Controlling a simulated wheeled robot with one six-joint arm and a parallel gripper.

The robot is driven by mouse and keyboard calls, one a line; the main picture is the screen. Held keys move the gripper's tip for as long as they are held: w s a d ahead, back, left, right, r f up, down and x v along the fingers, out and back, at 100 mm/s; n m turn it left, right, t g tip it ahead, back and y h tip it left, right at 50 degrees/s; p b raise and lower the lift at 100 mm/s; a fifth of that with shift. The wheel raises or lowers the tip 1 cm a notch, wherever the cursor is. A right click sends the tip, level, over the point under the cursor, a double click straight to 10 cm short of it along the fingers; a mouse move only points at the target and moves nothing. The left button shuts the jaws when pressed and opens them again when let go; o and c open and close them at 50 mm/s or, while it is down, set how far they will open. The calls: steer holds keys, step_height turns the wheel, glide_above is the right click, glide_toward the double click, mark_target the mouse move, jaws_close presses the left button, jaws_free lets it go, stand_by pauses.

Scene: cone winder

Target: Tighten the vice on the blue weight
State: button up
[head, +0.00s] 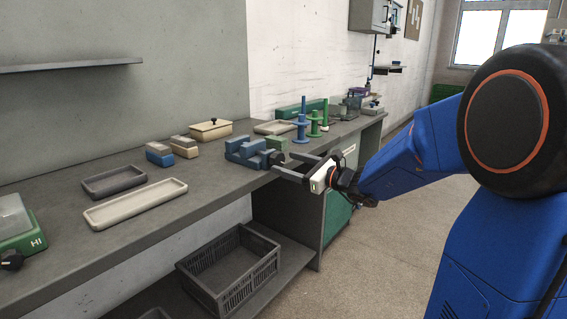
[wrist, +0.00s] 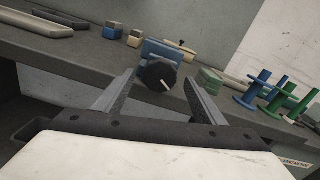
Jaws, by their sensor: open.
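The blue vice (head: 245,152) stands near the front edge of the grey bench, and its blue body (wrist: 170,52) also shows in the wrist view. Its round black knob (wrist: 158,74) has a white mark and faces my gripper. My gripper (head: 288,162) is open and level with the knob. In the wrist view its fingers (wrist: 159,82) lie on either side of the knob, with nothing gripped; how far the tips reach along it is unclear. I cannot tell the blue weight apart from the blue vice; the jaws are partly hidden.
A green block (head: 276,143) sits right beside the vice, with blue and green spool stands (head: 308,128) beyond. Small blue and beige blocks (head: 160,155), a lidded box (head: 211,130) and trays (head: 136,203) lie leftward. A black crate (head: 232,275) sits below the bench.

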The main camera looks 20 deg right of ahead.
steer(key=shift+x, duration=1.3)
steer(key=c, duration=1.1)
steer(key=shift+o, duration=0.2)
steer(key=shift+m, duration=1.3)
steer(key=o, duration=1.1)
steer(key=shift+c, duration=0.2)
steer(key=v, duration=1.7)
steer(key=shift+s+d, duration=0.15)
